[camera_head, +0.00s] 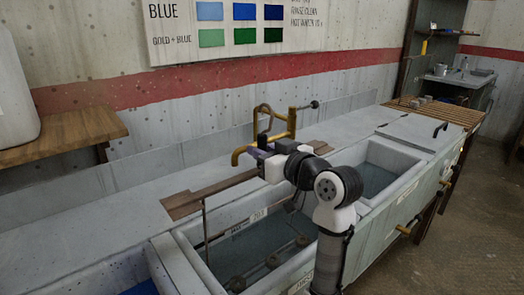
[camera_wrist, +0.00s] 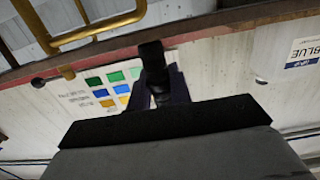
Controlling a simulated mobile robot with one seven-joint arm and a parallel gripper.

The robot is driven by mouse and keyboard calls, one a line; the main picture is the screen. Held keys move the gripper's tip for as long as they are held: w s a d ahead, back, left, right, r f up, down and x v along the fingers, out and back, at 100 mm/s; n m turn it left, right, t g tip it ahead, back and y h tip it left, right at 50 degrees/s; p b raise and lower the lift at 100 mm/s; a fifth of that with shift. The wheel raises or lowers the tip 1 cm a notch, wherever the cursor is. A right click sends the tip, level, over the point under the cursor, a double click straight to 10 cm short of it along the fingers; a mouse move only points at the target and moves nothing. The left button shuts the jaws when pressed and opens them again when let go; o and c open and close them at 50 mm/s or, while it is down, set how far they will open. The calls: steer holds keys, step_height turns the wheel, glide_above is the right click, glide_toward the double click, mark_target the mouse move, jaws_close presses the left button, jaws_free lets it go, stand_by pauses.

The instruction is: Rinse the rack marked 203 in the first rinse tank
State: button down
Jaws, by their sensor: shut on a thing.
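My gripper (camera_head: 263,152) is shut on the rack, near its brown top bar (camera_head: 222,187); the grip itself is partly hidden by my wrist. The rack hangs with a thin rod (camera_head: 206,238) reaching down into the near open tank (camera_head: 188,256). Several dark round pieces (camera_head: 272,261) show low inside that tank. A small pale tag (camera_head: 259,215) seems to read 203, but it is blurred.
A brass tap-like fitting (camera_head: 276,128) stands close behind my gripper and also shows in the wrist view (camera_wrist: 92,28). A second open tank (camera_head: 400,158) lies to the right, then a lidded section (camera_head: 424,131). A wooden shelf (camera_head: 70,133) juts out at left.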

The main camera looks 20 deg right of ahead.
steer(key=shift+r, duration=0.15)
steer(key=r+p, duration=0.4)
steer(key=r, duration=0.2)
steer(key=s+r+p, duration=0.1)
steer(key=r+p, duration=0.4)
steer(key=r, duration=0.1)
steer(key=r+p, duration=0.5)
steer(key=r, duration=0.1)
steer(key=shift+s+d, duration=0.3)
steer(key=shift+s, duration=0.1)
steer(key=shift+f, duration=0.1)
steer(key=shift+d, duration=0.1)
